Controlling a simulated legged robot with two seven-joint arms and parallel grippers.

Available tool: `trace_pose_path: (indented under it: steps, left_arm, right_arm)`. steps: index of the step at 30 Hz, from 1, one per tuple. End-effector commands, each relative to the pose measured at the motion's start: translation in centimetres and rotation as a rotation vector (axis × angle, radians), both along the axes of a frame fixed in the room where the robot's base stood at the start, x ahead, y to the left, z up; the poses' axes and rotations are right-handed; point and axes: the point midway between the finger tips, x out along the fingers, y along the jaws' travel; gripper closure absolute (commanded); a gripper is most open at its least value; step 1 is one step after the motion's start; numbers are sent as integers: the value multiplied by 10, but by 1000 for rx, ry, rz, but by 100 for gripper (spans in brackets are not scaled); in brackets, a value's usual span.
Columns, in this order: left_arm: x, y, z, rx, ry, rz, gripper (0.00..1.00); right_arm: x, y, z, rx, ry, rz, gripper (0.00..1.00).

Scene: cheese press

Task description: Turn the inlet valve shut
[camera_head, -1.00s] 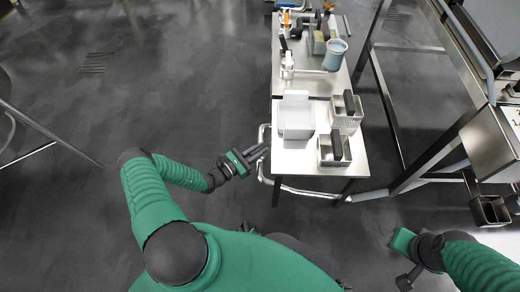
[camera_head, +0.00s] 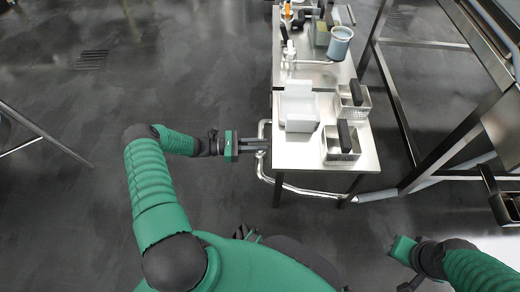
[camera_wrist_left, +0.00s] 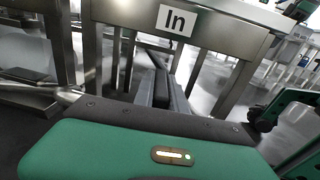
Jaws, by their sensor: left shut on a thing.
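My left gripper (camera_head: 262,145) points right, its fingers reaching the left edge of the near steel table, where a bent pipe runs. In the left wrist view the gripper (camera_wrist_left: 162,72) reaches under a steel panel with an "In" label (camera_wrist_left: 176,20). It is shut on the inlet valve's handle, a dark piece (camera_wrist_left: 152,54) at the fingertips, mostly hidden by the fingers. How far the valve is turned cannot be told. My right gripper (camera_head: 404,248) is at the lower right, away from the table; its jaw opening is unclear.
The near steel table (camera_head: 290,160) holds a white container (camera_head: 298,108) and two metal baskets with black handles (camera_head: 342,142). A blue-grey cup (camera_head: 339,42) stands farther back. A silver pipe (camera_head: 300,190) runs below the table edge.

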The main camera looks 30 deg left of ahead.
Motion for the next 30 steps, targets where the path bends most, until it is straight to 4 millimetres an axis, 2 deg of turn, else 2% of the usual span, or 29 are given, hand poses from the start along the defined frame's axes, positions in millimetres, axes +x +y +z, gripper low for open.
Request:
trace_pose_path:
  steps: [1, 6, 21, 22, 24, 27, 30]
  left_arm:
    - [0, 2, -5, 4, 1, -17, 100]
    - [0, 2, -3, 3, 2, -66, 100]
    - [0, 2, 0, 2, 2, -87, 100]
    - [0, 2, 0, 2, 2, -86, 81]
    - [0, 2, 0, 2, 2, -87, 72]
    - [0, 1, 0, 2, 1, -87, 62]
    - [0, 1, 0, 1, 0, -87, 62]
  right_arm:
    - [0, 0, -8, 0, 0, 0, 64]
    - [0, 0, -15, 0, 0, 0, 64]
    - [0, 0, -16, 0, 0, 0, 64]
    - [0, 0, -16, 0, 0, 0, 64]
    - [0, 0, -16, 0, 0, 0, 64]
    - [0, 0, -16, 0, 0, 0, 64]
    - [0, 0, -16, 0, 0, 0, 64]
